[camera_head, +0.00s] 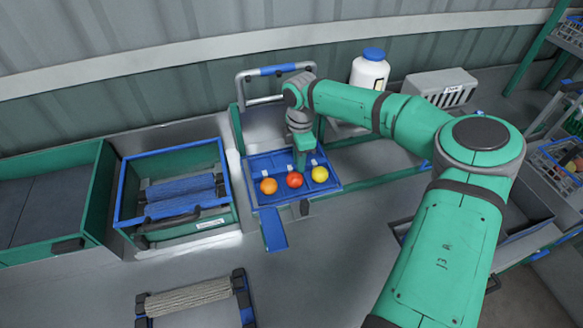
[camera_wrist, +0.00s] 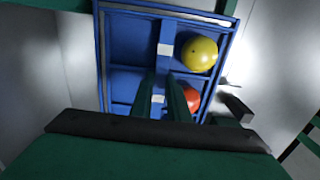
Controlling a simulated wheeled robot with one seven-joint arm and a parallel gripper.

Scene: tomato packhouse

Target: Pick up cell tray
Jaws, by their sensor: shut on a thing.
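The cell tray (camera_head: 262,168) is blue with divided compartments. An orange ball-shaped tomato (camera_head: 268,186), a red tomato (camera_head: 294,180) and a yellow tomato (camera_head: 320,174) lie in its front row. My gripper (camera_head: 301,166) points down over the tray's middle. In the wrist view my gripper (camera_wrist: 170,86) is shut on the tray's middle divider, beside the red tomato (camera_wrist: 192,100); the yellow tomato (camera_wrist: 200,54) lies farther along. The fingers partly hide the divider. I cannot tell whether the tray rests on its support or hangs just above it.
A green, blue-rimmed crate (camera_head: 122,190) with blue rollers stands to the left. A white bottle with a blue cap (camera_head: 369,72) and a grey vented box (camera_head: 441,88) stand behind. A rope-wound roller (camera_head: 190,297) lies in front. A blue flap (camera_head: 274,229) is just before the tray.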

